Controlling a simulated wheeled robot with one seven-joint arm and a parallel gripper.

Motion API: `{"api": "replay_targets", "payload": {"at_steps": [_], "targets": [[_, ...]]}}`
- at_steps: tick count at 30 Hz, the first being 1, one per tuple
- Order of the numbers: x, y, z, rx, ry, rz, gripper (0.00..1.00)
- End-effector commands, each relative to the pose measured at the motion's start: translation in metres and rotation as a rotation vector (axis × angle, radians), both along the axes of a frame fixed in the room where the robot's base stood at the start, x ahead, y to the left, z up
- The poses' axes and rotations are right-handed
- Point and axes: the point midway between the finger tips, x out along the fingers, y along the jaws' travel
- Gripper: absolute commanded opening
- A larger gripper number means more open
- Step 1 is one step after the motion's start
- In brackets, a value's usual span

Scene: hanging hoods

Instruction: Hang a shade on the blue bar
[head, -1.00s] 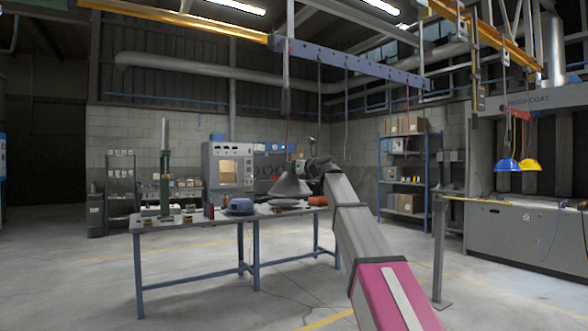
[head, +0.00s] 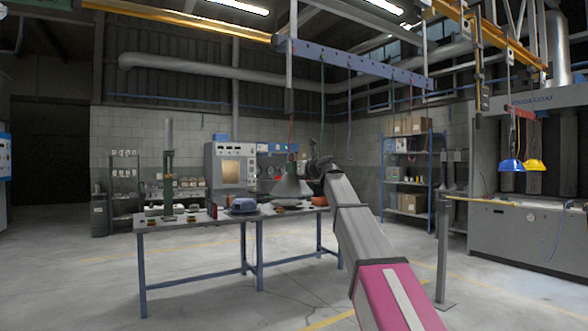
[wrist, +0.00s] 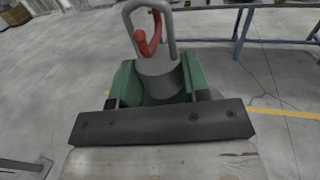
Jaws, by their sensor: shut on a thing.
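The blue bar (head: 350,62) hangs overhead with red, green and blue-violet cords below it. My gripper (head: 320,166) is shut on a grey cone-shaped shade (head: 292,187), held wide end down under the red cord (head: 290,133). In the wrist view, the green fingers (wrist: 157,82) grip the shade's grey neck (wrist: 159,72). A red hook (wrist: 149,42) shows within the shade's wire loop (wrist: 128,22). I cannot tell whether it bears on the loop. The fingers and the dark crosspiece hide most of the shade there.
A work table (head: 200,222) behind the shade carries a blue hood (head: 243,205), a pale shade and small parts. A blue shade (head: 511,165) and a yellow shade (head: 534,165) hang at the right by a booth. A post (head: 441,250) stands right of my arm. Open floor lies in front.

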Motion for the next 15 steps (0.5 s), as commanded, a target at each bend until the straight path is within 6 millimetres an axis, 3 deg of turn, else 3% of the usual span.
{"api": "replay_targets", "payload": {"at_steps": [15], "targets": [[-0.0001,-0.0001,-0.0092,0.001,-0.001,0.0,0.0]]}}
